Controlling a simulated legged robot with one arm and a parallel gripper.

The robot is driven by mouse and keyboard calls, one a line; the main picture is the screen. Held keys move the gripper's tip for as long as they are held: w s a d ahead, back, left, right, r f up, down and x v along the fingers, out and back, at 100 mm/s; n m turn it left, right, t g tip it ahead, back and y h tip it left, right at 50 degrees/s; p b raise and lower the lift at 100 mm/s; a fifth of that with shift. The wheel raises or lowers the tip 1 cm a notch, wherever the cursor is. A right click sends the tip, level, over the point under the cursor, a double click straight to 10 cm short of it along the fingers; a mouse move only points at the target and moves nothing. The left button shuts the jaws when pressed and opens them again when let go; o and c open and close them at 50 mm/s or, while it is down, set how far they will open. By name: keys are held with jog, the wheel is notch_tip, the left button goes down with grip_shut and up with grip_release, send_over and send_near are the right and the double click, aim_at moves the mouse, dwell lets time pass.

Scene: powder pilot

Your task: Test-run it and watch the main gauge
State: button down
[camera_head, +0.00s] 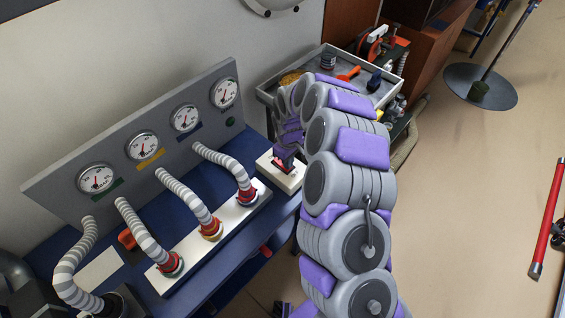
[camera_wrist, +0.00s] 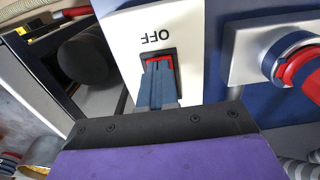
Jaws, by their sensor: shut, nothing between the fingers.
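My gripper (camera_head: 287,160) is shut and empty at the white switch box (camera_head: 268,172) on the blue bench. In the wrist view its closed fingertips (camera_wrist: 158,88) lie over the red rocker switch (camera_wrist: 160,62); I cannot tell whether they press it. The word OFF shows upside down on the box (camera_wrist: 124,22). A grey panel (camera_head: 140,122) carries several round gauges: one over a green tag (camera_head: 97,178), one over a yellow tag (camera_head: 143,146), one over a blue tag (camera_head: 186,118) and one at the upper right (camera_head: 224,93). Their readings are too small to tell.
Striped hoses (camera_head: 141,230) run from the panel, several to couplings on a white block (camera_head: 226,217). A dark green round part (camera_head: 230,121) sits below the upper-right gauge. A grey tray cart (camera_head: 333,55) with tools stands behind my arm. The floor (camera_head: 470,190) at right is mostly clear.

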jog(key=shift+r, duration=0.1)
notch_tip(320, 180, up, 21)
jog(key=p, duration=0.2)
jog(key=shift+p, duration=0.35)
dwell(0.5)
dwell(0.4)
jog(key=s+d+r+m+b, duration=0.1)
jog(key=s+d+r, duration=0.2)
jog(key=s, duration=0.3)
jog(key=s+d+r+m, duration=0.1)
jog(key=s+d+r, duration=0.2)
jog(key=s, duration=0.2)
jog(key=s+d+f+m+g+b, duration=0.1)
jog(key=s+d+m, duration=0.3)
jog(key=s, duration=1)
jog(key=s+d+f+m+b, duration=0.1)
jog(key=s+d+m, duration=0.3)
jog(key=s, duration=1.1)
jog(key=d+f, duration=0.1)
jog(key=d, duration=0.2)
jog(key=shift+s+g+b, duration=0.2)
jog(key=shift+g+b, duration=0.2)
